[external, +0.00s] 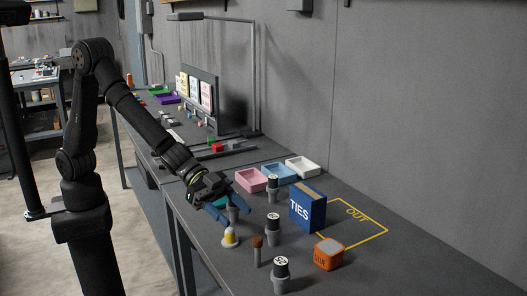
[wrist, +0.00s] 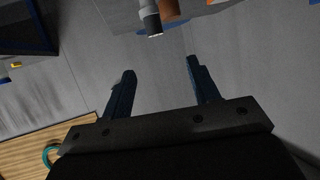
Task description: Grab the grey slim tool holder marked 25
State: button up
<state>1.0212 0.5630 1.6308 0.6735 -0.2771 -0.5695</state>
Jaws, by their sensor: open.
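The marks are too small to read surely, so I cannot tell which is 25. My gripper (external: 235,213) is open, its blue fingers low over the bench's left side. In the wrist view my gripper (wrist: 160,68) has nothing between its fingers; a grey cylindrical piece (wrist: 149,20) shows beyond them.
The yellow OUT outline (external: 386,232) looks mostly clear.

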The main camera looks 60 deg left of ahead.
aim_at(279, 260)
jog(key=x, duration=1.2)
jog(key=shift+s+d, duration=0.1)
jog(key=shift+s, duration=0.25)
jog(key=shift+x, duration=2.65)
jog(key=shift+s+f, duration=0.15)
jog(key=shift+s, duration=0.05)
jog(key=shift+c, duration=0.4)
grip_shut()
jog(key=shift+r, duration=0.2)
jog(key=shift+r, duration=4.85)
